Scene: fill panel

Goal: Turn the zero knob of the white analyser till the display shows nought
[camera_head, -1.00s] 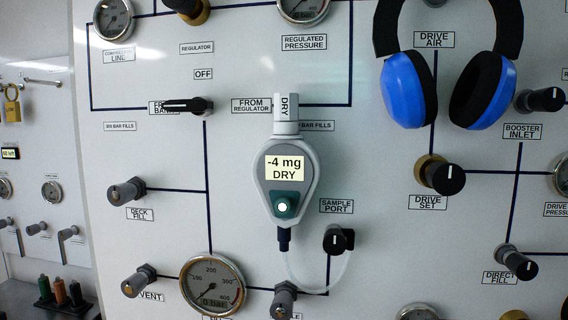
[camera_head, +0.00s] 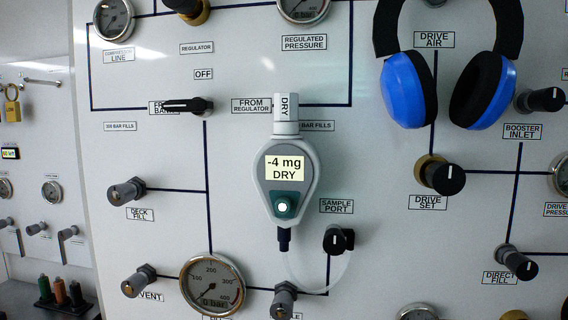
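The white analyser (camera_head: 289,148) hangs on the panel near the middle of the head view. It is drop-shaped with a grey rim. Its lit display (camera_head: 285,168) reads "-4 mg DRY". Below the display is a green patch with a round white knob or button (camera_head: 283,207); I cannot tell if this is the zero knob. Neither gripper is in view.
Blue and black ear defenders (camera_head: 411,88) hang at upper right. A black sample port knob (camera_head: 336,240) is at lower right of the analyser. A pressure gauge (camera_head: 212,286), a deck fill knob (camera_head: 127,193) and a drive set knob (camera_head: 444,177) are around it. Nothing covers the analyser's front.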

